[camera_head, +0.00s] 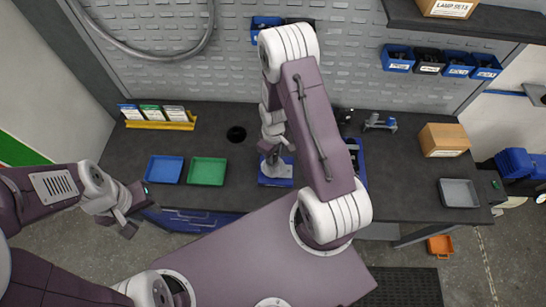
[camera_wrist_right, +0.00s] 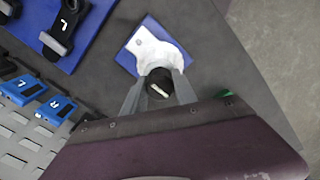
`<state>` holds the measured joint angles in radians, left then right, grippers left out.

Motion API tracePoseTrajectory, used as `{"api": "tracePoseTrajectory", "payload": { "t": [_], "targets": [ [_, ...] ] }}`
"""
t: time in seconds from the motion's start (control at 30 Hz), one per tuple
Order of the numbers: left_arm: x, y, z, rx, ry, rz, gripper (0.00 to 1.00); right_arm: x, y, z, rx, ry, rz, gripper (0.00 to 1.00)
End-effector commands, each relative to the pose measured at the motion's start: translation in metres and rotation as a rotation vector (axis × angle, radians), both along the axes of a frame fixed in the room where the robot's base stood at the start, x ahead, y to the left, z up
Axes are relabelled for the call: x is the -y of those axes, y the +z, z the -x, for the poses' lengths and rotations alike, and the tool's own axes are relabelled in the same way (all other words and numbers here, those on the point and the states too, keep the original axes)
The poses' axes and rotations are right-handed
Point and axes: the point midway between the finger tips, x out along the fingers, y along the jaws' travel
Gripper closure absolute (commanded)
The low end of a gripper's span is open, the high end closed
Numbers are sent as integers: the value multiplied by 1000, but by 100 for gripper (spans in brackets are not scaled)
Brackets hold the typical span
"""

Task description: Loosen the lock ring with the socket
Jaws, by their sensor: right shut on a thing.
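In the right wrist view, my right gripper (camera_wrist_right: 158,88) is shut on a black round-topped tool (camera_wrist_right: 159,82) with a white mark, seen end-on; it appears to be the socket. Directly beyond it is a pale, irregular part (camera_wrist_right: 150,50) on a blue base (camera_wrist_right: 123,57). In the head view my right gripper (camera_head: 272,157) is low over that blue base (camera_head: 275,181) on the bench. The lock ring is hidden by the tool and fingers; I cannot tell whether they touch. My left gripper (camera_head: 133,208) is off the bench's front left, its fingers unclear.
A blue tray (camera_head: 165,169) and a green tray (camera_head: 207,171) lie left of the blue base. A blue tool holder (camera_head: 358,160) stands right of it, partly behind my arm. A cardboard box (camera_head: 443,139) and grey tray (camera_head: 459,193) are at the right.

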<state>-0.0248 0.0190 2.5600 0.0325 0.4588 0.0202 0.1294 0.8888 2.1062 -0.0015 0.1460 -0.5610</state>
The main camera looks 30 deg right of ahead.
Motion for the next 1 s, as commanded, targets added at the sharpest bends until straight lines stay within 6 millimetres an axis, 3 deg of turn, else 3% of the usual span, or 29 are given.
{"api": "tracePoseTrajectory", "payload": {
  "t": [0.6,0.83,1.0],
  "targets": [
    [0,-1,0,0,0,0,64,0,-1,0,-1,13,0,100],
    [0,-1,0,0,0,0,64,0,-2,1,-3,426,-1,100],
    [0,-1,0,0,0,0,64,0,-2,1,-3,563,-2,100]
  ]
}}
